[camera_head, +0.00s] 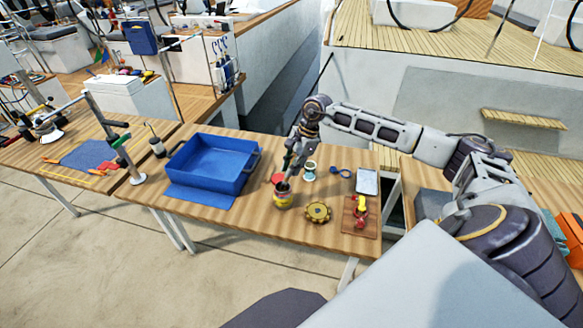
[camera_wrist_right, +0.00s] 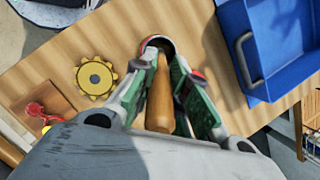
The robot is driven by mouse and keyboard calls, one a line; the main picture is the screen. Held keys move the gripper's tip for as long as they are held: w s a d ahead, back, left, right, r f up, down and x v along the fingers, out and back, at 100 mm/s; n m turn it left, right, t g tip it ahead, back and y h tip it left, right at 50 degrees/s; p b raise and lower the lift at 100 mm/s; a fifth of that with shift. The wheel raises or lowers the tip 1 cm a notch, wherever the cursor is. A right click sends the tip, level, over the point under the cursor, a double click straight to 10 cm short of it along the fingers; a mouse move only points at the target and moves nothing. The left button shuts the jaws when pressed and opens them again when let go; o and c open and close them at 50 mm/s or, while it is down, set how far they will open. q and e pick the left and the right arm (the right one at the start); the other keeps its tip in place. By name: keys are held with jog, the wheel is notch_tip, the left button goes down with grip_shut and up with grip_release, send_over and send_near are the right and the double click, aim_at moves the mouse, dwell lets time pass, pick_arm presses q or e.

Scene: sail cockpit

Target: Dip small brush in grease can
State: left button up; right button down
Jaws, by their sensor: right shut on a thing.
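The grease can (camera_head: 282,198) stands on the wooden table, a small tin with a yellow and red label. My right gripper (camera_head: 288,176) points down just above it. In the right wrist view the gripper (camera_wrist_right: 161,70) is shut on the small brush (camera_wrist_right: 159,98), whose wooden handle lies between the green fingers. The brush's far end lines up with the dark round mouth of the can (camera_wrist_right: 155,41). The bristles are hidden, so I cannot tell how deep they are or whether they touch grease. My left gripper is out of view.
A blue tray (camera_head: 250,178) stands left of the can. A yellow gear (camera_head: 318,211) lies to its right, near a wooden board (camera_head: 347,222) with red and yellow tools. A small white-topped jar (camera_head: 309,172) and a pale flat device (camera_head: 367,182) stand behind.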

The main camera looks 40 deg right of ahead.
jog(key=shift+f+b, duration=0.45)
jog(key=shift+f, duration=0.1)
dwell(0.9)
jog(key=shift+s+f+b, duration=0.15)
jog(key=shift+b, duration=0.15)
dwell(2.3)
jog(key=shift+r+p, duration=1.45)
jog(key=shift+r, duration=2.2)
jog(key=shift+a+f, duration=0.1)
jog(key=shift+f, duration=0.05)
jog(key=shift+a+f+n+g, duration=0.3)
jog(key=shift+a+f+n, duration=0.3)
jog(key=shift+n, duration=0.2)
jog(key=s+a+f+n+g+h, duration=0.1)
jog(key=s+a+f+n+g, duration=0.1)
jog(key=a+f+n, duration=0.3)
jog(key=s+a+f+n+g+h, duration=0.1)
jog(key=s+a+f+n+g, duration=0.1)
jog(key=a+f+n, duration=0.3)
jog(key=a+n, duration=0.4)
jog(key=n, duration=0.3)
jog(key=shift+f+g+h, duration=0.3)
jog(key=shift+f, duration=0.1)
